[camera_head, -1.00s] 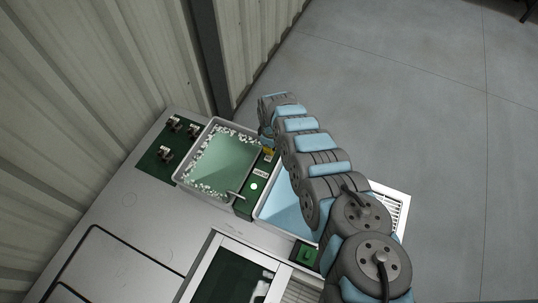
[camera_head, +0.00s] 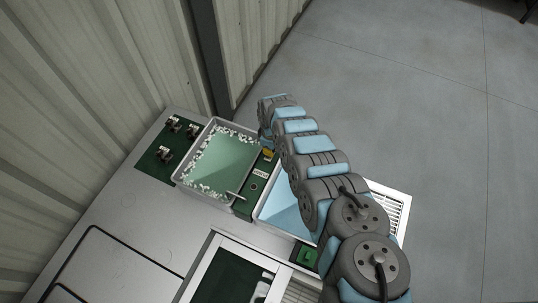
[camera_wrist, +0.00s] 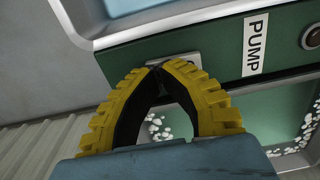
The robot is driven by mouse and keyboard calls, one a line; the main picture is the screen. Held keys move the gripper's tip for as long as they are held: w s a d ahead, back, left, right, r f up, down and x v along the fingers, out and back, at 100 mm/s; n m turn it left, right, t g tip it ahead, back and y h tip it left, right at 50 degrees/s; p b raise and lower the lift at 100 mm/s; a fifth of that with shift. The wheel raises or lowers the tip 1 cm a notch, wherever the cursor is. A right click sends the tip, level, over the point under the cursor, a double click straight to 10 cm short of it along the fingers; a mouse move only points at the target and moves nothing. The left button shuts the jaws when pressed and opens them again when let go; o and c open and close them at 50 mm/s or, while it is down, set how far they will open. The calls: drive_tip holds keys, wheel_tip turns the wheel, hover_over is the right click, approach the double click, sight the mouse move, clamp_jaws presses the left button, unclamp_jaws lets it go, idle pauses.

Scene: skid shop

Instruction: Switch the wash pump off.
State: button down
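The green panel strip with the white PUMP label (camera_wrist: 255,45) fills the upper part of the wrist view. A grey switch plate (camera_wrist: 188,60) sits beside the label. My gripper (camera_wrist: 157,68) has its yellow-backed fingers brought together at the tips, right at this plate. The fingers hide most of the plate, and I cannot see the switch lever's position. A round indicator (camera_wrist: 313,36) past the label is dark. In the head view, my gripper (camera_head: 268,153) shows as a bit of yellow at the strip's far end, and the indicator (camera_head: 253,186) there is dark too.
A green-tinted basin (camera_head: 222,165) with white foam along its edges lies left of the strip. A blue basin (camera_head: 280,207) lies right of it, partly under my arm. Another green panel (camera_head: 165,152) with several switches is at far left. A corrugated wall stands behind.

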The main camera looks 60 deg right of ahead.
drive_tip(key=shift+r, duration=0.1)
wheel_tip(320, 180, up, 7)
drive_tip(key=p, duration=0.7)
idle(0.7)
